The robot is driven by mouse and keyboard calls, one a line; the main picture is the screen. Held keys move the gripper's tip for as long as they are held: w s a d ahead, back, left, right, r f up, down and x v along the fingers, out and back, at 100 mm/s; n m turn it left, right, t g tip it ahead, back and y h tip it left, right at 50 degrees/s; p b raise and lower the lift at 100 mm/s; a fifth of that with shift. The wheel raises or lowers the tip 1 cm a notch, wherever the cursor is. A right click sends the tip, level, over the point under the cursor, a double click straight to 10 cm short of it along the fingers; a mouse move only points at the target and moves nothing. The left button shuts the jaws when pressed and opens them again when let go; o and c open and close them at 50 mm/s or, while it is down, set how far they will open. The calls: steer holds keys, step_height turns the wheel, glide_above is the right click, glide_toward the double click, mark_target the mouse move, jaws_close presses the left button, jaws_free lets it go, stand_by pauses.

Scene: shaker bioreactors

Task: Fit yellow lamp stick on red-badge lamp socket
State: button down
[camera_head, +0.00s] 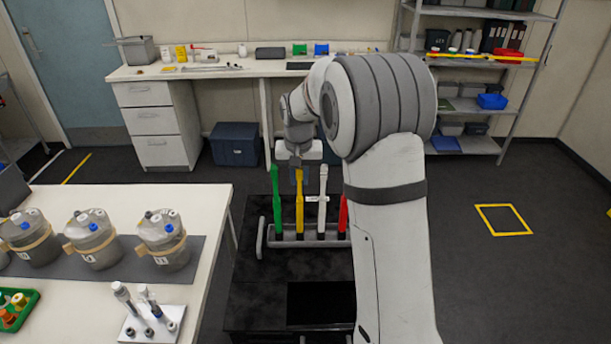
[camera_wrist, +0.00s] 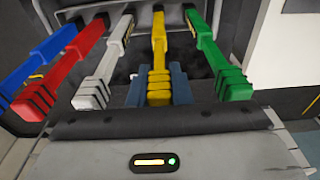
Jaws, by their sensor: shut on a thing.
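The yellow lamp stick (camera_head: 299,205) stands upright in a grey rack (camera_head: 315,242) on a dark surface, between a green and a white stick. My gripper (camera_head: 299,172) is at its top end, pointing down. In the wrist view, the blue-grey fingers (camera_wrist: 158,92) are shut around the ribbed end of the yellow stick (camera_wrist: 159,45). The stick's lower end still appears to be in the rack. I cannot make out a red-badge lamp socket in either view.
Green (camera_head: 276,200), white (camera_head: 322,195) and red (camera_head: 343,217) sticks stand close beside the yellow one; a blue stick (camera_wrist: 35,65) shows in the wrist view. Several lidded vessels (camera_head: 168,238) and a small white holder (camera_head: 150,322) stand on the left table (camera_head: 205,200).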

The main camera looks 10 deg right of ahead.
steer(key=shift+r, duration=0.2)
steer(key=shift+w+r+p, duration=0.15)
steer(key=shift+r+p, duration=0.2)
steer(key=shift+r, duration=0.25)
steer(key=shift+r+p, duration=0.35)
steer(key=shift+r, duration=0.25)
steer(key=shift+r+p, duration=0.35)
steer(key=shift+r, duration=0.25)
